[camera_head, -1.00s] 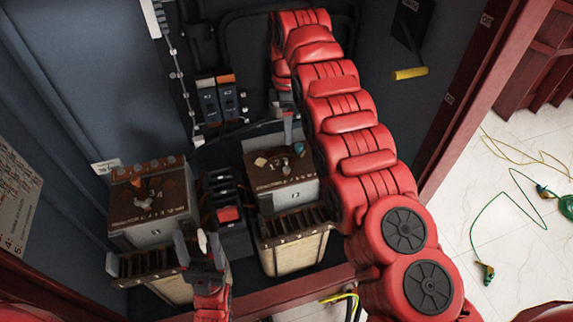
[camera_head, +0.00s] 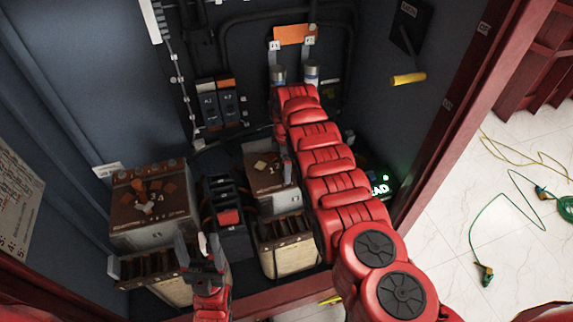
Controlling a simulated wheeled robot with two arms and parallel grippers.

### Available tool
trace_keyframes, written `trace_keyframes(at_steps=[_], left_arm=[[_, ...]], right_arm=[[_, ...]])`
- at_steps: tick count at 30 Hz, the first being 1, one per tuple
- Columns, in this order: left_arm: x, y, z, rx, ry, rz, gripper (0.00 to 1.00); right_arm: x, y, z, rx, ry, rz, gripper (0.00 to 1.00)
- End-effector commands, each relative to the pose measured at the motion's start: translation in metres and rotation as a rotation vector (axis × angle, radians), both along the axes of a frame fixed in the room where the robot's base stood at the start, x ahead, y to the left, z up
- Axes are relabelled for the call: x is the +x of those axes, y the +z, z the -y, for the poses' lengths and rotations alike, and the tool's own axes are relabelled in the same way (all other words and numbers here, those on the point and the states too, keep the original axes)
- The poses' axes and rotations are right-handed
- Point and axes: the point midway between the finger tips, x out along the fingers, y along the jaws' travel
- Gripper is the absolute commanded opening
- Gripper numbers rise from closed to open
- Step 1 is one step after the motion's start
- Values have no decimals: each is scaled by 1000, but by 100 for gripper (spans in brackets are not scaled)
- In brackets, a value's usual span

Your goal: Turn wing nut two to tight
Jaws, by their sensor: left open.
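Two brown-topped transformers stand in the cabinet. The left transformer (camera_head: 165,232) has a pale wing-shaped piece (camera_head: 149,208) among orange marks on its top. The right transformer (camera_head: 285,228) has a small yellowish piece (camera_head: 261,166) on its top. I cannot tell which piece is wing nut two. My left gripper (camera_head: 201,243) is open and empty, pointing up in front of the left transformer's right side. My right gripper (camera_head: 287,158) is a grey part over the right transformer's top, mostly hidden by my red arm; its jaws cannot be made out.
A dark unit with a red block (camera_head: 229,217) stands between the transformers. Two switches (camera_head: 218,100) are on the back wall. Two grey-capped posts under an orange plate (camera_head: 295,34) rise behind my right arm. A yellow handle (camera_head: 408,79) projects from the right wall. Cables lie outside on the floor.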

Motion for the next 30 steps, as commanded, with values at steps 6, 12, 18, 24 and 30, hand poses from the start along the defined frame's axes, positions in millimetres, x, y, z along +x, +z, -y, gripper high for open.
trace_keyframes(at_steps=[6, 12, 18, 24, 30], left_arm=[[0, 0, 0, 0, 0, 0, 66], [0, 0, 0, 0, 0, 0, 66], [0, 0, 0, 0, 0, 0, 66], [0, 0, 0, 0, 0, 0, 66], [0, -2, 0, 0, 0, 0, 66]], right_arm=[[0, -1, 0, 0, 0, 1, 90], [0, -1, 0, 0, 0, 0, 65], [0, -1, 0, 0, 0, 0, 29], [0, -1, 0, 0, 0, 0, 4], [0, -1, 0, 0, -26, 1, 4]])
